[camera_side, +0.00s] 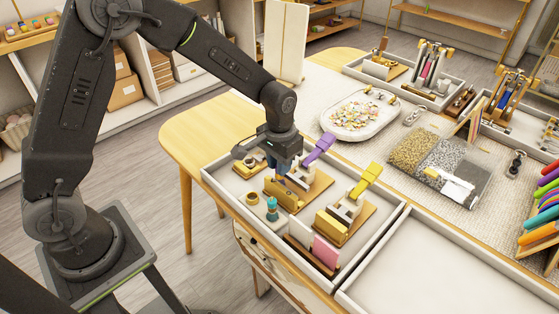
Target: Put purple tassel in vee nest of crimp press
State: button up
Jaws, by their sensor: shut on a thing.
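My gripper (280,167) points down in the grey tray, just over the wooden crimp press (288,194) whose purple lever (319,148) is raised to the right. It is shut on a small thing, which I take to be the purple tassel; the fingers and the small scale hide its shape. The vee nest is not clear behind the gripper and the press's brass-coloured front. I cannot tell whether the held thing touches the nest.
A second press with a yellow lever (366,178) stands close to the right. A teal bottle (272,208), a small brass cup (252,198) and a pink card (325,251) share the tray (226,191). An empty tray (425,265) adjoins at right.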

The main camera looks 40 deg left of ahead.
jog(key=shift+f, duration=0.8)
dwell(1.0)
jog(key=o, duration=0.9)
notch_tip(320, 180, up, 14)
jog(key=shift+f, duration=0.1)
dwell(0.3)
